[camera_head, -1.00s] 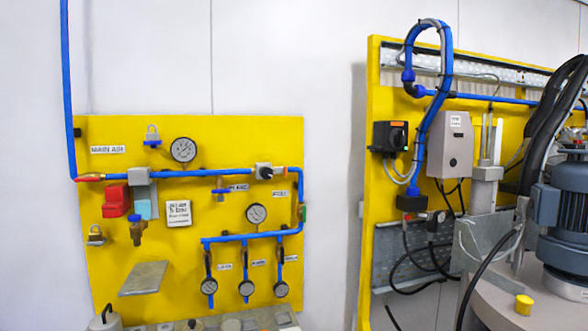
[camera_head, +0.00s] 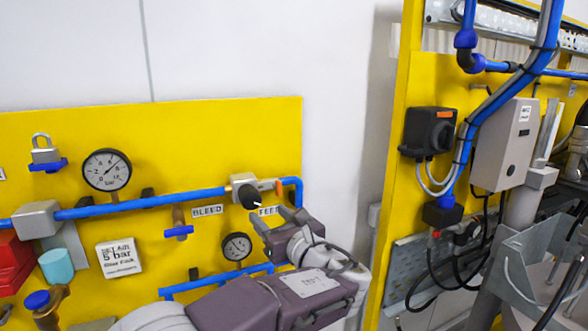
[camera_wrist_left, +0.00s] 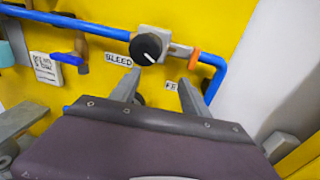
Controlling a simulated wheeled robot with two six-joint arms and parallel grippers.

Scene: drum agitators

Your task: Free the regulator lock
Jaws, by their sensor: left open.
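The regulator (camera_head: 242,182) is a pale block on the blue pipe of the yellow panel, with a black round knob (camera_head: 250,198) on its front. The knob (camera_wrist_left: 146,48) has a white pointer line in the left wrist view. A small orange tab (camera_head: 277,187) sits at the right of the block and also shows in the left wrist view (camera_wrist_left: 194,60); I cannot tell for certain that it is the lock. My left gripper (camera_head: 274,220) is open and empty, just below and in front of the knob. Its fingers (camera_wrist_left: 158,88) point up towards the regulator, apart from it.
A padlock (camera_head: 45,150) hangs at a blue valve handle on the left. A gauge (camera_head: 107,170), a lower gauge (camera_head: 237,246), a BLEED label (camera_head: 208,210) and a blue bleed handle (camera_head: 178,232) are nearby. A second yellow panel (camera_head: 405,130) stands at the right.

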